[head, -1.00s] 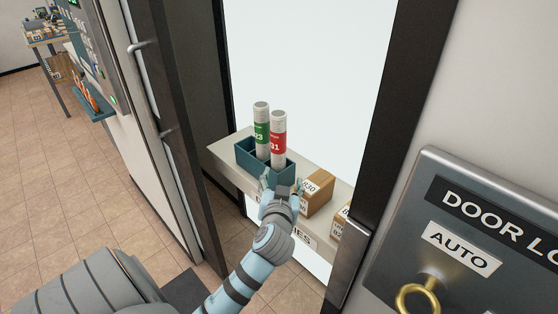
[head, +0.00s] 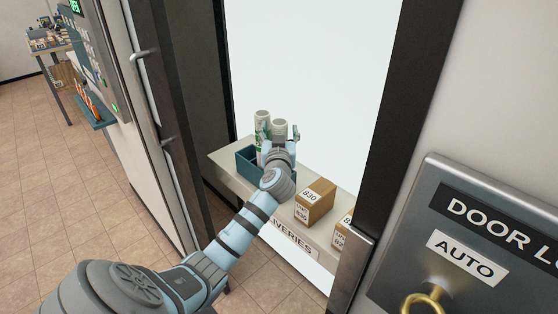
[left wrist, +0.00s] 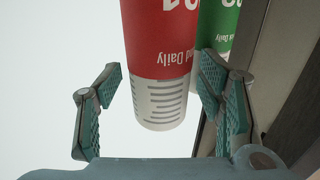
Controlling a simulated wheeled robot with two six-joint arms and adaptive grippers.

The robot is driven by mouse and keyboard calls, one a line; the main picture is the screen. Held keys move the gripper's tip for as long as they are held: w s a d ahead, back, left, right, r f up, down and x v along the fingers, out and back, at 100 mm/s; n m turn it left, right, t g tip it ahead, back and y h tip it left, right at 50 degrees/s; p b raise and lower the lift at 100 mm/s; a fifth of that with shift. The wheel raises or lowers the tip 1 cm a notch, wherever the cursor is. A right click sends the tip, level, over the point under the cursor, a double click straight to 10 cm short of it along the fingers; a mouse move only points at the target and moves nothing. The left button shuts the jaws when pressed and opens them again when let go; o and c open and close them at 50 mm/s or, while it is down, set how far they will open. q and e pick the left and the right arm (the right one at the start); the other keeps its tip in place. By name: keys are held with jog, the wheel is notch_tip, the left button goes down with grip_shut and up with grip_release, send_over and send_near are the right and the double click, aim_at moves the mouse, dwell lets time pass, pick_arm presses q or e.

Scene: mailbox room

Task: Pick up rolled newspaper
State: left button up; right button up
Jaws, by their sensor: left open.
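Two rolled newspapers stand upright at the teal box (head: 245,158) on the shelf. The white-topped roll with a green label (head: 262,120) is on the left; the red-labelled roll (head: 279,126) is on the right and mostly hidden behind my left gripper (head: 279,134). In the left wrist view, the red roll (left wrist: 160,45) shows between the two fingers of my open left gripper (left wrist: 160,82), with visible gaps on both sides. The green roll (left wrist: 215,28) is behind the right finger there. My right gripper is not in view.
A brown parcel marked 830 (head: 316,203) sits right of the box on the deliveries shelf (head: 282,200), with another parcel (head: 345,232) farther right. Dark door frames (head: 385,130) flank the opening. A door panel (head: 470,240) with a brass key is at right.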

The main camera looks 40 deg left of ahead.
pick_arm(q)
grip_shut()
jog(key=shift+r, duration=0.15)
